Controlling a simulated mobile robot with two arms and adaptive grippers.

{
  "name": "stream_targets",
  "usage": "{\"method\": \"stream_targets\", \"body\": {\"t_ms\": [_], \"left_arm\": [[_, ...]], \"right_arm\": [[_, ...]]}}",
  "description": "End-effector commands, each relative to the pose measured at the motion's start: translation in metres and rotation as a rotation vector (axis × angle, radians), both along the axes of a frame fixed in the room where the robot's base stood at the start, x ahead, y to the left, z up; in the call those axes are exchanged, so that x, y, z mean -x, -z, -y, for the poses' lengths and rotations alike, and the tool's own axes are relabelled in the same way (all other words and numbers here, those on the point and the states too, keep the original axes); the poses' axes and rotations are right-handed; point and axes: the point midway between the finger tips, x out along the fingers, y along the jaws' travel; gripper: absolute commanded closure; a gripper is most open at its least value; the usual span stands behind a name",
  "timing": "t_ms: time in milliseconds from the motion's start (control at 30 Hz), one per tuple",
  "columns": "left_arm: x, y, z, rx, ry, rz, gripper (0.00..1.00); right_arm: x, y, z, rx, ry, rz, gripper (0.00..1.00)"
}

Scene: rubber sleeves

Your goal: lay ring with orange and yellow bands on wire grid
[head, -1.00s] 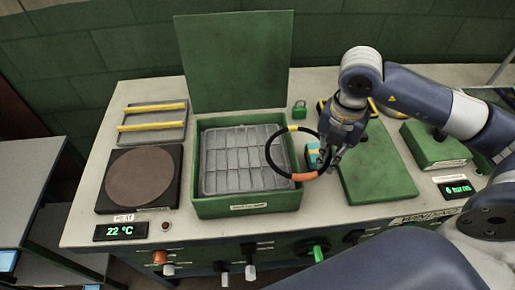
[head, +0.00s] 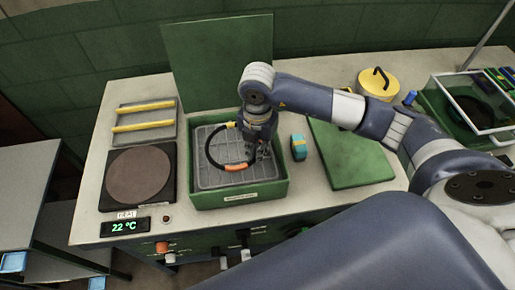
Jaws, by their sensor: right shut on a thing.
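The ring (head: 212,157) is black, with an orange band (head: 239,160) at its front and a yellow band (head: 231,124) at its back. My right gripper (head: 257,156) is shut on the ring's right side. The ring is over the grey wire grid (head: 207,181) inside the open green box (head: 237,196). I cannot tell whether it touches the grid. My gripper and wrist hide the ring's right part and part of the grid. My left gripper is not in view.
The box's green lid (head: 217,65) stands upright behind it. A round hot plate (head: 139,175) and a rack with yellow bars (head: 145,117) are to the left.

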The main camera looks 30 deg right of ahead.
Motion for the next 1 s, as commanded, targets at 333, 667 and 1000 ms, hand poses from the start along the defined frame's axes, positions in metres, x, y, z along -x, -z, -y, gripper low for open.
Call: {"method": "stream_targets", "body": {"t_ms": [333,667,1000], "left_arm": [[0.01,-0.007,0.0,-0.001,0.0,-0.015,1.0],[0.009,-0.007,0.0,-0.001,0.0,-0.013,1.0],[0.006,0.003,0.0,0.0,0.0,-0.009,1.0]], "right_arm": [[-0.001,0.013,0.0,-0.002,-0.002,0.003,1.0],[0.0,0.013,0.0,-0.001,-0.001,0.002,0.71],[-0.002,-0.007,0.0,-0.003,-0.001,0.008,0.71]]}}
